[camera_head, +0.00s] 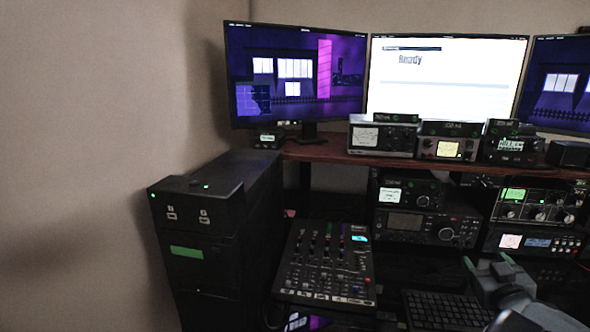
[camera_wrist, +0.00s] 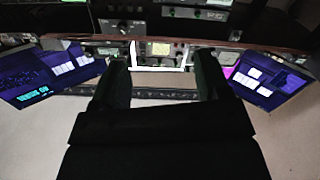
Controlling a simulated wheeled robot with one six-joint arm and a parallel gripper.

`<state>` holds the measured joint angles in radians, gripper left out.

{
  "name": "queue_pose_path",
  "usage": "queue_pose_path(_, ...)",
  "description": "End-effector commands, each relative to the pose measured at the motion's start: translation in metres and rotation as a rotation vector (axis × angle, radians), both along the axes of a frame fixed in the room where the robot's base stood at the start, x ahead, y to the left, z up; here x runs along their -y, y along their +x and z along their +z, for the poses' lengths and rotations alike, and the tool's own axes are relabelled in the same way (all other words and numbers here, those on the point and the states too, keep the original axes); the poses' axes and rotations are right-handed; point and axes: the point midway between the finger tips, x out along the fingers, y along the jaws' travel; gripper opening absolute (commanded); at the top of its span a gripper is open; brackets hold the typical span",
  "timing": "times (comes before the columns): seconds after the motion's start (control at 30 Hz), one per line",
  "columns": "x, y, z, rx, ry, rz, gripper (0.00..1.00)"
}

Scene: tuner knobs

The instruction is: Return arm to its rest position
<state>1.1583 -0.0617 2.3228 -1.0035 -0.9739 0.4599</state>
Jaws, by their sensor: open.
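My gripper (camera_head: 488,264) is at the lower right of the head view, in front of the stacked radio units. Its two fingers have green tips and stand apart. In the wrist view my gripper (camera_wrist: 161,60) shows two dark fingers spread wide, with nothing between them. The wrist picture appears upside down, with the equipment at the top and the monitors below. Part of my arm shows at the lower right of the head view. A radio unit with several knobs (camera_head: 440,229) stands on the lower level behind the gripper, and another knobbed unit (camera_head: 540,207) stands to its right.
A mixer (camera_head: 325,262) and a keyboard (camera_head: 446,308) lie left of my gripper. A black cabinet (camera_head: 215,236) stands at the left. A reddish-brown shelf (camera_head: 330,152) carries several meters and monitors, including a white "Ready" screen (camera_head: 443,85). The wall at the left is bare.

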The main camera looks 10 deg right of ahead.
Motion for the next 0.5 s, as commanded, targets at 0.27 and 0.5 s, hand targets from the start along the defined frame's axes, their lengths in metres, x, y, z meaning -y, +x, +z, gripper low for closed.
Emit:
queue_pose_path(0.27,0.029,-0.02,-0.022,-0.12,0.024,-0.168,0.7)
queue_pose_path(0.5,0.049,-0.049,-0.051,-0.275,0.109,-0.377,0.7)
